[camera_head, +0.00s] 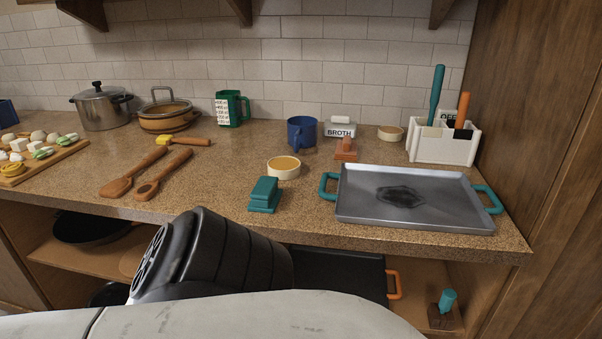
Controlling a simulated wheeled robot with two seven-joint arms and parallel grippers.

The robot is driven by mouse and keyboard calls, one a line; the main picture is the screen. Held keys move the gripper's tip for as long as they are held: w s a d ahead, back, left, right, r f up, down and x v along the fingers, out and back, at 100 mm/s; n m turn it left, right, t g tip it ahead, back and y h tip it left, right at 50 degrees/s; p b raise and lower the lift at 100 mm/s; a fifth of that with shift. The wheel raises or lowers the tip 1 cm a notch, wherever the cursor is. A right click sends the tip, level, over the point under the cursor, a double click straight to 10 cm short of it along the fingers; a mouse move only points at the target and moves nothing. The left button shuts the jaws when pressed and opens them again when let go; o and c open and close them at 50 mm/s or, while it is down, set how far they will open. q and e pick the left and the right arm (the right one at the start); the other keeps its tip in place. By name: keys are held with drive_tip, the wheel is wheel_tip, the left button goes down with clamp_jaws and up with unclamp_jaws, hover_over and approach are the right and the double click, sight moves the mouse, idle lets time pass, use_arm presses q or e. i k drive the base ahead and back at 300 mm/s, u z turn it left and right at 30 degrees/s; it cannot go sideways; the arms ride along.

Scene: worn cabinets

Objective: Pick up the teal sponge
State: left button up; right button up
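The teal sponge (265,194) is a small blocky piece, darker on its sides, lying on the speckled countertop near its front edge. It sits left of the grey griddle tray and in front of a small round cream dish. Nothing touches or covers it. Neither of my grippers shows in the head view; only parts of my own body, black and pale, fill the bottom of the picture.
The griddle tray (415,196) with teal handles takes up the right of the counter. The round dish (284,167) is behind the sponge. Wooden spoons (131,174) lie to the left. A blue mug (301,131) stands farther back. An open shelf (85,252) lies below.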

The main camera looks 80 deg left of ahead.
sight(265, 197)
drive_tip(key=k, duration=0.9)
drive_tip(key=u, duration=0.4)
